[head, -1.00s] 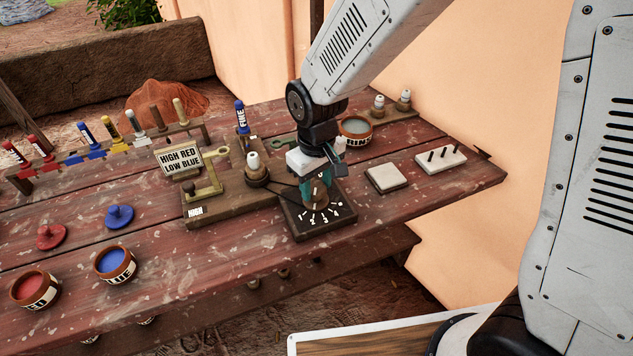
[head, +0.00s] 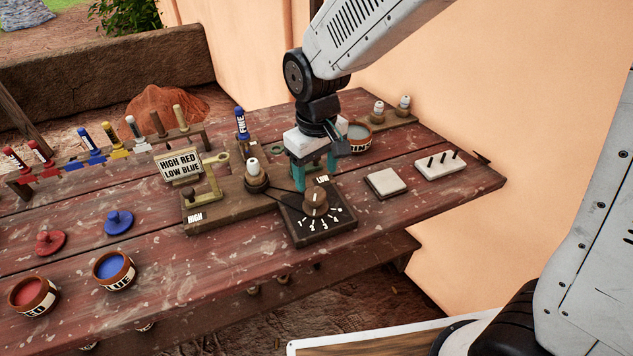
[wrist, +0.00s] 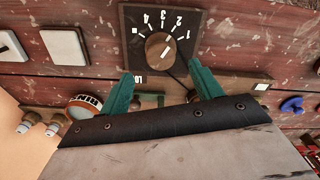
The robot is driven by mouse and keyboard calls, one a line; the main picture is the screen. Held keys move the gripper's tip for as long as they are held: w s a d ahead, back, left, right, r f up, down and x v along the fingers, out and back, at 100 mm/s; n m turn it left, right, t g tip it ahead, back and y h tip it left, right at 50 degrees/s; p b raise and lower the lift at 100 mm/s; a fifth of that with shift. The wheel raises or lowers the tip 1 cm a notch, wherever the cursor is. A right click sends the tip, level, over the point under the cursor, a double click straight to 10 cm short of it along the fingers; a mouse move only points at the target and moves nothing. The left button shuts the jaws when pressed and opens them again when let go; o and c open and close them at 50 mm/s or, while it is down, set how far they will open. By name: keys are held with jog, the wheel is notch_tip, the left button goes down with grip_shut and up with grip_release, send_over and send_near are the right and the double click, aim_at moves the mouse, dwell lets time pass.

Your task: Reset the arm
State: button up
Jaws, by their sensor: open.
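My gripper (head: 314,178) is over the red wooden table, just behind and above the brown dial knob (head: 315,203) on its dark numbered plate (head: 322,227). Its teal fingers are apart with nothing between them. In the wrist view my gripper (wrist: 162,85) shows both fingers spread, with the dial knob (wrist: 160,48) beyond the tips and apart from them.
Left of the dial stand a wooden block with a brass lever (head: 207,190), a white-topped plug (head: 254,172) and a HIGH RED LOW BLUE sign (head: 179,164). Red (head: 33,296) and blue (head: 114,269) pots stand front left.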

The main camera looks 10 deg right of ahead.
jog(key=shift+r, duration=0.95)
jog(key=shift+s+d, duration=0.15)
jog(key=shift+s, duration=0.15)
jog(key=s+d+r+m, duration=0.3)
jog(key=s+d+r, duration=0.3)
jog(key=s+d, duration=0.3)
jog(key=s+d+r+m+t, duration=0.1)
jog(key=s+d+r+m, duration=0.2)
jog(key=s+d+r, duration=0.3)
jog(key=s+d, duration=0.4)
jog(key=d, duration=0.1)
jog(key=shift+d+r+m, duration=0.2)
jog(key=shift+r+m, duration=0.1)
